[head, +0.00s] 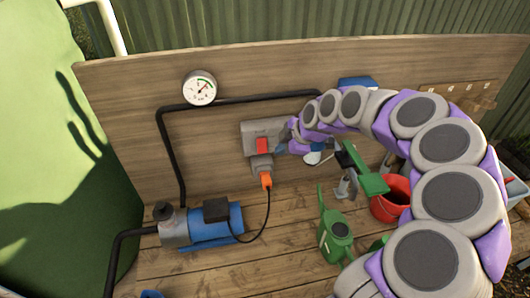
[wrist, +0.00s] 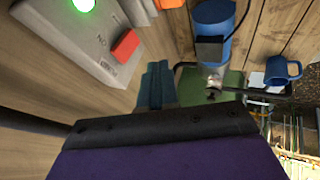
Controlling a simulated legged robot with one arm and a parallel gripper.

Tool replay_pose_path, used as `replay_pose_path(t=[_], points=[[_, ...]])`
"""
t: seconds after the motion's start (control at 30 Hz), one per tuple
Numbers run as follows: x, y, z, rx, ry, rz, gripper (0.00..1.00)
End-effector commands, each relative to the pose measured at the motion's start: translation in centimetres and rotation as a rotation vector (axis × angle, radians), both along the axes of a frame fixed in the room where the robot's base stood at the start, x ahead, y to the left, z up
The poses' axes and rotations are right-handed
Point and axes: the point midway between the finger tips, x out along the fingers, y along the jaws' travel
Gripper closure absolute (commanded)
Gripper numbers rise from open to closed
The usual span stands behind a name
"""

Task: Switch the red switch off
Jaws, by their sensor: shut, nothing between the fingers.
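The red switch (head: 262,146) is on a grey box (head: 250,132) fixed to the upright wooden board. In the wrist view the red switch (wrist: 125,46) sticks out of the face of the grey box (wrist: 60,40), tilted, beside small lettering. A green light (wrist: 84,4) glows on the same box. My gripper (head: 284,148) is just right of the switch in the head view, with its tips near the box. In the wrist view my gripper (wrist: 157,82) has its fingers together and empty, apart from the switch; I cannot tell the exact gap.
An orange plug (head: 266,180) hangs below the box, its black cable running to a blue pump (head: 215,224). A gauge (head: 200,88) and black pipe are on the board. A green watering can (head: 335,238) and a red bucket (head: 391,200) stand at right. A blue mug (wrist: 283,70) shows in the wrist view.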

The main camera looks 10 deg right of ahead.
Motion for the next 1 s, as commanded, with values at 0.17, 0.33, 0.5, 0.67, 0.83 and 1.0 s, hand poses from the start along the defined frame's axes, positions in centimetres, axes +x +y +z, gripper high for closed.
replay_pose_path(t=[0.17, 0.33, 0.5, 0.67, 0.83, 1.0], points=[[0.4, 0.4, -0.8, 0.000, 0.002, 0.001, 1.00], [1.4, 1.3, -3.0, 0.000, 0.006, 0.002, 1.00], [2.9, 2.5, -5.8, -0.001, 0.005, 0.002, 1.00], [4.1, 3.6, -8.4, 0.001, 0.006, 0.001, 1.00], [6.0, 3.7, -8.7, -0.001, 0.001, 0.000, 1.00], [7.3, 3.6, -9.0, 0.000, 0.001, 0.000, 1.00]])
